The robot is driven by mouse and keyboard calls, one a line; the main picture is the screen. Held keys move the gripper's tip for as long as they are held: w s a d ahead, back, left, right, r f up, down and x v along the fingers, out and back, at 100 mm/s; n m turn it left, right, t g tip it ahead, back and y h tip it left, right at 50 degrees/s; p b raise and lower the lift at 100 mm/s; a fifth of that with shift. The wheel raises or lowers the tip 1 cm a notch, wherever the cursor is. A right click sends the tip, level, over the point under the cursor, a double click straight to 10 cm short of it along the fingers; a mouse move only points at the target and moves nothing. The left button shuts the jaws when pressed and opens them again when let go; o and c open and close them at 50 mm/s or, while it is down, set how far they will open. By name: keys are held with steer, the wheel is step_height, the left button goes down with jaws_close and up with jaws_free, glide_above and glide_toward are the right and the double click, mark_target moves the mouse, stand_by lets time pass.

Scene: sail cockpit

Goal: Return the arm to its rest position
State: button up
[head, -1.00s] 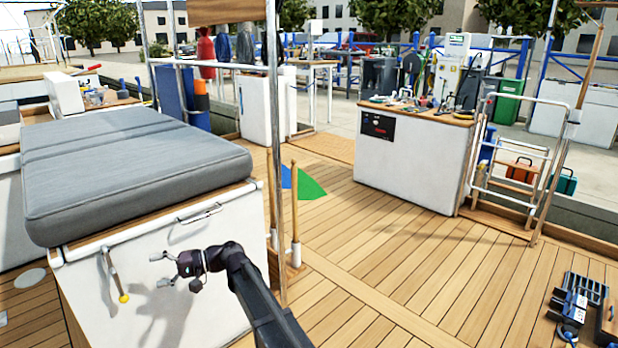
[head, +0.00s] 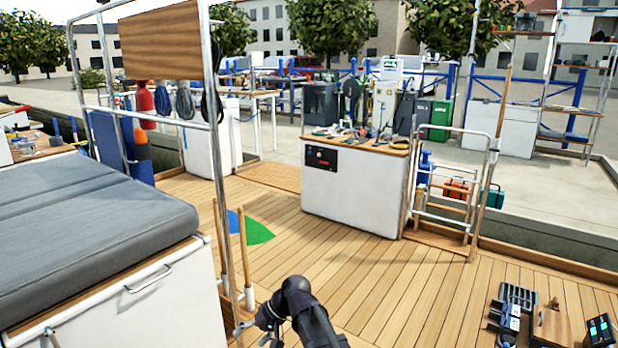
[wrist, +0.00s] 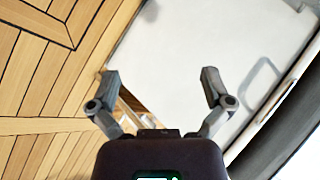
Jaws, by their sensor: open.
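My gripper (wrist: 160,80) is open and empty in the wrist view, its two fingers spread apart. Beyond the fingers are the white locker side (wrist: 200,45) and the wooden deck. In the head view my gripper (head: 255,330) is low in the picture, right of the white locker (head: 150,305), partly hidden by my own dark arm and cut by the bottom edge.
A grey cushion (head: 90,230) lies on the locker. A white console (head: 350,195) stands ahead. Tools (head: 515,310) lie at lower right. Deck (head: 400,275) between is clear.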

steer(key=s+d+r+m+t+h+p, duration=0.1)
steer(key=s+d+h+p, duration=0.15)
steer(key=d, duration=0.85)
steer(key=s+d+r+m+h+p, duration=0.1)
steer(key=s+d+r+h+p, duration=0.15)
steer(key=d, duration=0.75)
steer(key=s+d+r+m+t+h+p, duration=0.1)
steer(key=d+m+h+p, duration=0.15)
steer(key=d, duration=0.85)
step_height(320, 180, up, 38)
steer(key=p, duration=3.8)
steer(key=shift+s+d+f+n+h+p, duration=0.25)
steer(key=shift+n+h+p, duration=0.1)
steer(key=shift+n, duration=0.1)
